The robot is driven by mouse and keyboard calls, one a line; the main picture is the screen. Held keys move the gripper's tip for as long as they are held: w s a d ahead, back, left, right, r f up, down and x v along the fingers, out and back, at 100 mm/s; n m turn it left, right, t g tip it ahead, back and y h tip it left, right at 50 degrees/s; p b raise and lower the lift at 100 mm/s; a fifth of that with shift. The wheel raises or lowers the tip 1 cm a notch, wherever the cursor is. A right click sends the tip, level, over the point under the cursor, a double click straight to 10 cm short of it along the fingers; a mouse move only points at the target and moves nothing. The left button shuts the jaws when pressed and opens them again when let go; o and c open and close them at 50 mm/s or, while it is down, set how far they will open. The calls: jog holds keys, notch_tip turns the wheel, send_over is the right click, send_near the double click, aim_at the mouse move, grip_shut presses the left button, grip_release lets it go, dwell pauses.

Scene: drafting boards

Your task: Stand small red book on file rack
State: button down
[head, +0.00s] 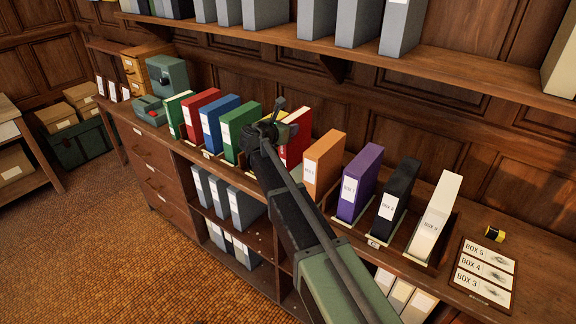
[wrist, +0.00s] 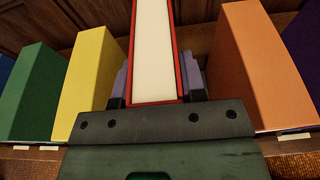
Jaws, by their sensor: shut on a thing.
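The small red book (head: 297,138) stands upright, or nearly so, in the row between a yellow and an orange file. In the wrist view the red book (wrist: 155,50) shows its pale page edge framed by red covers. My gripper (wrist: 156,85) is shut on it, with a finger on each side of the covers; in the head view my gripper (head: 268,132) partly hides it. The file rack (head: 365,238) runs along the counter with labelled slots. My arm hides the book's lower part in the head view, so I cannot tell whether it touches the rack.
The yellow file (wrist: 88,80) is close on the left and the orange file (wrist: 255,65) on the right. Purple (head: 358,183), black (head: 398,197) and white (head: 435,215) files stand further right. An upper shelf (head: 300,45) with grey files overhangs behind.

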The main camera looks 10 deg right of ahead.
aim_at(288, 146)
notch_tip(288, 146, down, 8)
jog(key=b, duration=0.5)
jog(key=shift+r, duration=0.5)
jog(key=shift+f, duration=0.25)
jog(key=c, duration=0.7)
grip_release()
jog(key=shift+r, duration=0.1)
